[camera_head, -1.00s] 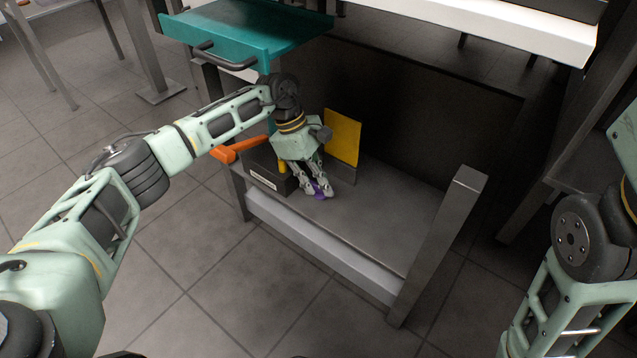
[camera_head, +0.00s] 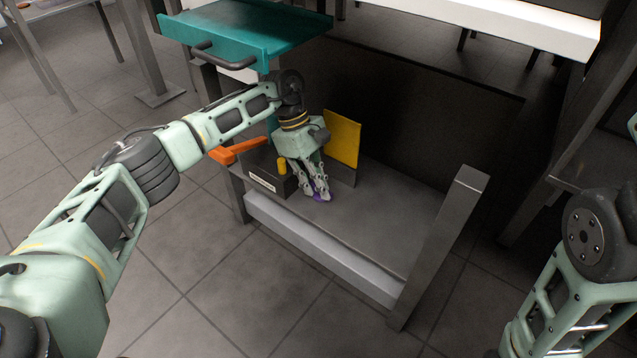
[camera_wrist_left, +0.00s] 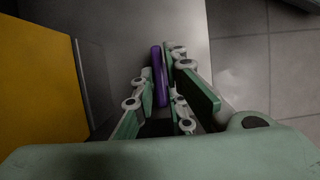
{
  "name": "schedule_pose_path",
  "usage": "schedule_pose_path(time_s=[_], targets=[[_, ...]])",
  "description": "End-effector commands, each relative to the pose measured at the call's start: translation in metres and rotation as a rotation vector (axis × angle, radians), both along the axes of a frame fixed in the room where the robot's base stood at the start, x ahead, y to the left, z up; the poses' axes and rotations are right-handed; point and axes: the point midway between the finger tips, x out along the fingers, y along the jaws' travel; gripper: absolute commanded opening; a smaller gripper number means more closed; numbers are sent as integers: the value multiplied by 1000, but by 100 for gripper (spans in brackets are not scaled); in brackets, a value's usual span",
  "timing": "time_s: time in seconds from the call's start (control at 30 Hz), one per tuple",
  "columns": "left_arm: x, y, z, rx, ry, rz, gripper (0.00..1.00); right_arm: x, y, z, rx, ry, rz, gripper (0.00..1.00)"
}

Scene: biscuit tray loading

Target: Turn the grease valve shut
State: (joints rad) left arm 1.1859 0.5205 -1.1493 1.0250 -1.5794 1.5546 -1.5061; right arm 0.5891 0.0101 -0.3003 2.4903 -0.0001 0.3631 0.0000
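A purple bar-shaped handle (camera_head: 319,198) is low over the grey shelf, mostly hidden by my left gripper (camera_head: 315,193). In the left wrist view the purple handle (camera_wrist_left: 160,76) stands lengthwise between the two fingers of my left gripper (camera_wrist_left: 162,82), which are close on both sides of it. No label shows that it is the grease valve. An orange lever (camera_head: 238,151) sticks out left of a dark box (camera_head: 268,172) with a pale label and a yellow knob (camera_head: 283,167). My right arm shows at the right edge; its gripper is out of view.
A yellow plate (camera_head: 343,138) stands upright just behind my left gripper, and also shows in the wrist view (camera_wrist_left: 38,85). A teal tray (camera_head: 240,30) with a handle overhangs above. A metal post (camera_head: 440,240) stands at right. The shelf (camera_head: 385,215) is bare right of the gripper.

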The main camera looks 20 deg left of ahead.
Motion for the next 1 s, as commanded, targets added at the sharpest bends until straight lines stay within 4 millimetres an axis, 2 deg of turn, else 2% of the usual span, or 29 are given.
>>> schedule_pose_path(time_s=[0.03,0.17,0.47,0.57,0.83,1.0], targets=[[0,0,0,0,0,1,18,0,0,0,0,0,0,0],[0,0,0,-1,1,2,28,0,0,0,0,-1,0,0],[0,0,2,-3,1,2,28,0,0,0,0,-2,-2,0],[2,3,10,-3,-2,3,28,0,0,0,0,-2,-1,0],[8,19,51,-3,-3,5,28,0,0,0,0,1,-1,0],[10,25,67,-3,-1,3,28,1,0,0,0,1,0,0]])
